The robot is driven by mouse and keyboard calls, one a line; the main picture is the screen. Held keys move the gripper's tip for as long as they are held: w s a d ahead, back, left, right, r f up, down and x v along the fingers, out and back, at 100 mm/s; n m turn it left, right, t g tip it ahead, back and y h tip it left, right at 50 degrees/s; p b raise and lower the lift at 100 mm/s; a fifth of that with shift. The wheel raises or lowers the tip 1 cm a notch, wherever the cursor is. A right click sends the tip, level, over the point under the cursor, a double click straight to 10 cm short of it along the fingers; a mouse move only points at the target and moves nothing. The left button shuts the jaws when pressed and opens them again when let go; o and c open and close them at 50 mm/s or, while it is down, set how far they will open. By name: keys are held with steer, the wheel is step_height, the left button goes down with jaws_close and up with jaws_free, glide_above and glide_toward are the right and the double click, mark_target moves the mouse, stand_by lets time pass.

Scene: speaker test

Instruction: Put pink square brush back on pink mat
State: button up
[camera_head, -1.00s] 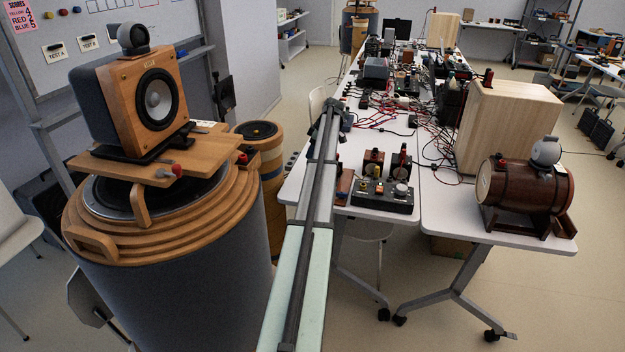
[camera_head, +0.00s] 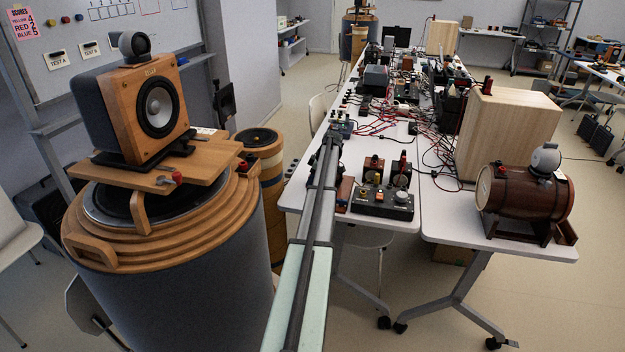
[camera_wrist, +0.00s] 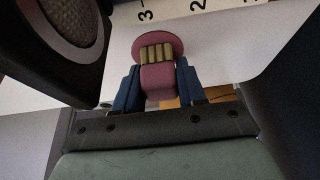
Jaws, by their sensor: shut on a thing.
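In the wrist view my gripper (camera_wrist: 157,84) has two blue fingers shut on the sides of a pink block with tan bristle-like strips, the pink square brush (camera_wrist: 158,78). Its bristle end points away from me. A pink oval (camera_wrist: 146,38), which looks like the pink mat, lies on a white surface just beyond the bristles and is partly covered by them. I cannot tell whether brush and oval touch. In the head view my arm reaches over the long table's near left part; the fingers, brush and mat cannot be made out there.
A dark speaker with a round cone (camera_wrist: 72,28) is close on the upper left in the wrist view. A number strip (camera_wrist: 196,7) lies beyond the oval. In the head view, a black control box (camera_head: 382,202) and a wooden barrel (camera_head: 527,200) stand on the white tables.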

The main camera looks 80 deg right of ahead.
steer(key=shift+f, duration=0.1)
steer(key=o, duration=1)
steer(key=v, duration=1.2)
